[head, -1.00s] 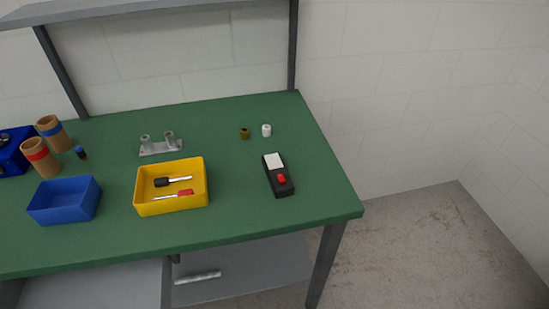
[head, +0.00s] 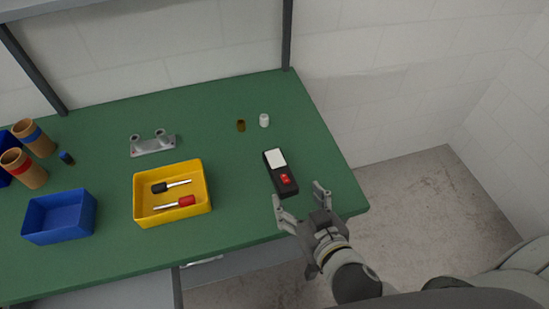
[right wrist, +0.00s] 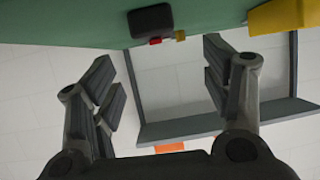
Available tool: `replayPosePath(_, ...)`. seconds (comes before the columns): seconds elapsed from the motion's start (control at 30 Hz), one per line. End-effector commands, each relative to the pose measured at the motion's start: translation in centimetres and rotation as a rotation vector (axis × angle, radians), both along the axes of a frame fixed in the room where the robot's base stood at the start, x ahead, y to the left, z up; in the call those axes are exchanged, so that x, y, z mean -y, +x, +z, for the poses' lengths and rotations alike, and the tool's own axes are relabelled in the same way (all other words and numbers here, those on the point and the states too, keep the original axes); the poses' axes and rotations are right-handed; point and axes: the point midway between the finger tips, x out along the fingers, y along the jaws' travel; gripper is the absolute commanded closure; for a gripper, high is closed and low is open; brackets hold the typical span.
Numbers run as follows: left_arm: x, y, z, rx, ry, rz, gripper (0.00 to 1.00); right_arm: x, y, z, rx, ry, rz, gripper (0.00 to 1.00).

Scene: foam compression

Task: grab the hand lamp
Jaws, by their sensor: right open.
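The hand lamp (head: 281,173) is a black box with a white panel and a red switch. It lies on the right part of the green table. My right gripper (head: 298,193) is open and empty, just in front of the lamp's near end, with its fingers pointing toward it. I see no contact. In the right wrist view a dark block with a red part, which looks like the lamp (right wrist: 150,20), shows at the top, beyond the open fingers (right wrist: 158,60). My left gripper is not in view.
A yellow bin (head: 143,208) with two screwdrivers stands left of the lamp. A blue bin (head: 60,218) is farther left. A small brown piece (head: 241,126) and a white one (head: 264,120) stand behind the lamp. The table around the lamp is clear.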

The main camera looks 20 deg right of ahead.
Motion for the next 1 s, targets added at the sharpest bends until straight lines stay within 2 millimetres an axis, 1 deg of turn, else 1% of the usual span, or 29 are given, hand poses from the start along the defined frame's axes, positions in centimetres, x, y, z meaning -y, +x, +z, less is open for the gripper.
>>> replayPosePath(0.07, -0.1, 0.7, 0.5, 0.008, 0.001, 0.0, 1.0, -0.1, 1.0, -0.2, 0.001, -0.001, 0.0, 0.29)
replayPosePath(0.13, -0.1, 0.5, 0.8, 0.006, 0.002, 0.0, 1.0, -0.2, 2.0, -0.6, 0.002, -0.003, 0.0, 0.29)
replayPosePath(0.17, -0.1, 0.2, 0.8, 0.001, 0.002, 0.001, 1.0, -0.2, 2.4, -0.8, 0.002, -0.003, 0.0, 0.29)
replayPosePath(0.3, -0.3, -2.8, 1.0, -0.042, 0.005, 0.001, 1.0, -0.4, 3.9, -1.6, 0.001, -0.001, 0.003, 0.29)
replayPosePath(0.37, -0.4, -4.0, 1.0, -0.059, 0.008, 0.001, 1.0, -0.4, 4.3, -1.8, 0.0, -0.001, 0.002, 0.29)
replayPosePath(0.4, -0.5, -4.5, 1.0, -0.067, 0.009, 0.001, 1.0, -0.5, 4.5, -1.8, 0.001, 0.0, 0.001, 0.29)
replayPosePath(0.47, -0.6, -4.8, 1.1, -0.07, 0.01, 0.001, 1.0, -0.4, 4.7, -2.0, 0.0, -0.001, 0.002, 0.29)
replayPosePath(0.57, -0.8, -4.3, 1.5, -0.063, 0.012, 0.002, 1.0, -0.4, 5.4, -2.4, -0.001, -0.004, 0.002, 0.29)
replayPosePath(0.8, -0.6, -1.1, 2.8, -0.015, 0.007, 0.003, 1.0, -0.4, 8.1, -4.0, -0.001, -0.003, 0.001, 0.29)
replayPosePath(0.87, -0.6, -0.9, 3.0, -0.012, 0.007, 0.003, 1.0, -0.4, 8.6, -4.3, -0.001, -0.002, 0.002, 0.29)
replayPosePath(1.0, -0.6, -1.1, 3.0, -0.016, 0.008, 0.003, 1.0, -0.5, 9.1, -4.6, -0.001, 0.0, 0.002, 0.29)
